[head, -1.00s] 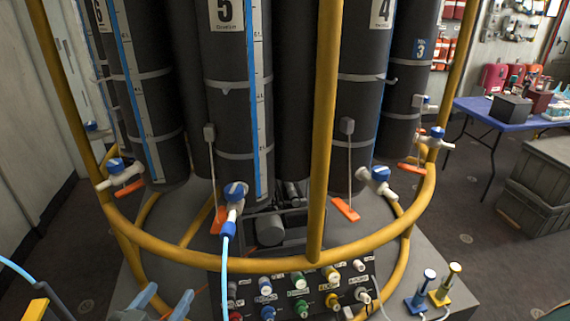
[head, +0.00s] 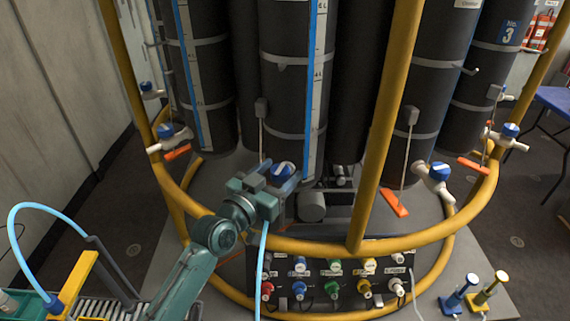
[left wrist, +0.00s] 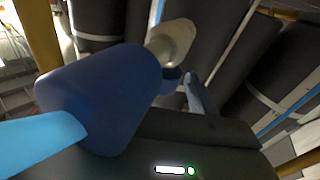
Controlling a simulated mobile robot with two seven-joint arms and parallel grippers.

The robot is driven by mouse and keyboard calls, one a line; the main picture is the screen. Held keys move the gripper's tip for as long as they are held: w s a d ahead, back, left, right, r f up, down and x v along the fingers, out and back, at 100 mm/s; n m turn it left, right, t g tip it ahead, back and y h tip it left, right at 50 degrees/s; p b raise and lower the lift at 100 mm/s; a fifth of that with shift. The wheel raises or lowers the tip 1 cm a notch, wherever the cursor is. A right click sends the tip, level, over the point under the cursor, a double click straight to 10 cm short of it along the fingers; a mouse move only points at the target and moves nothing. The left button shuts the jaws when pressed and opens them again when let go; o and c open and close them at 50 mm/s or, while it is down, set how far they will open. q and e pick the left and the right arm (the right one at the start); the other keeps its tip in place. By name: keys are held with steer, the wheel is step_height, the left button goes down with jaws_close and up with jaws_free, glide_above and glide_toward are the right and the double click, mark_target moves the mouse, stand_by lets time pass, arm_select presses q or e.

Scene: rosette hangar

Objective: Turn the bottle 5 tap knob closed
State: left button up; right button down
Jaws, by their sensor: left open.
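The bottle 5 tap has a blue knob with a white mark (head: 284,169), in front of the dark bottle 5 (head: 285,105), whose number is out of frame. My left gripper (head: 277,177) is at this tap, open, with its fingers on either side of the knob or just before it; I cannot tell if they touch. The gripper hides most of the tap body. In the left wrist view, a large dark blue hose fitting (left wrist: 100,95) with a light blue hose (left wrist: 40,145) fills the left, before the pale tap body (left wrist: 172,42). One finger (left wrist: 197,97) shows there. My right gripper is not in view.
A yellow ring rail (head: 300,246) and upright yellow post (head: 382,130) stand close around the bottles. Below is a panel of coloured connectors (head: 335,279). Other taps (head: 435,177) sit on both sides. The light blue hose (head: 264,270) hangs below my gripper.

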arm_select(q)
steer(key=shift+x, duration=1.05)
steer(key=shift+w+d, duration=0.2)
steer(key=shift+w, duration=0.1)
